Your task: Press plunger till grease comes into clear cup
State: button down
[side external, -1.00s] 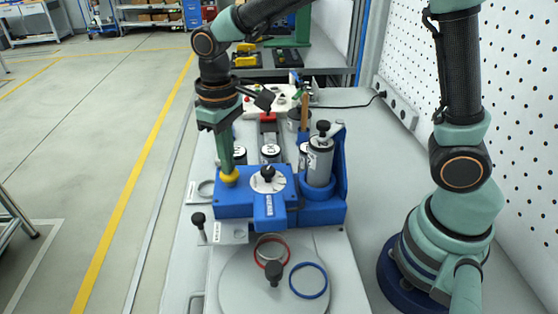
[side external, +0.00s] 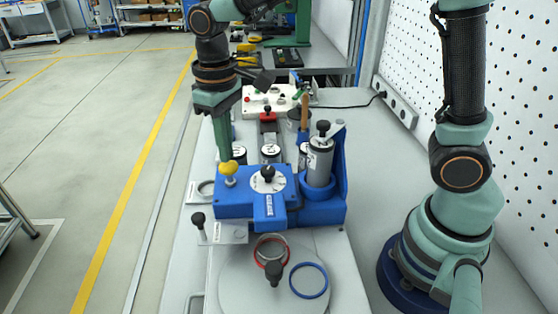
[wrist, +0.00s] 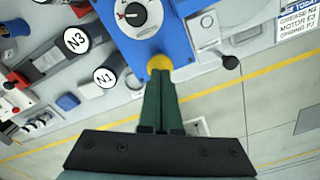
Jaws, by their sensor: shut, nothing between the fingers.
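A yellow knob (side external: 229,168) stands on a short silver stem at the left end of the blue block (side external: 232,205); it also shows in the wrist view (wrist: 159,62). My gripper (side external: 224,158) is shut and empty, pointing down with its green fingertips at the top of this knob. In the wrist view the shut fingers (wrist: 159,75) overlap the knob's edge; I cannot tell whether they touch it. A clear plate (side external: 233,233) juts from the block's front left. I cannot make out the clear cup or any grease for certain.
A dial (side external: 268,181) sits on the block, with a grey canister (side external: 319,162) upright at its right. A black-knobbed post (side external: 198,218) stands at front left. Red (side external: 261,259) and blue (side external: 309,281) rings lie on the front disc. White-topped cylinders stand behind the block.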

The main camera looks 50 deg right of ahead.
jog(key=shift+r, duration=1.8)
jog(key=shift+s+d+r, duration=0.1)
jog(key=shift+d+r, duration=0.05)
jog(key=shift+d, duration=0.15)
jog(key=s+d+m+t, duration=0.1)
jog(key=s+d+t, duration=0.1)
jog(key=s+d, duration=0.2)
jog(key=s+d+r+m+t, duration=0.1)
jog(key=s+d+m+t, duration=0.1)
jog(key=d, duration=0.7)
jog(key=s+t, duration=0.1)
jog(key=s, duration=0.1)
jog(key=shift+s+r+t, duration=0.3)
jog(key=shift+s, duration=0.1)
jog(key=shift+r, duration=0.1)
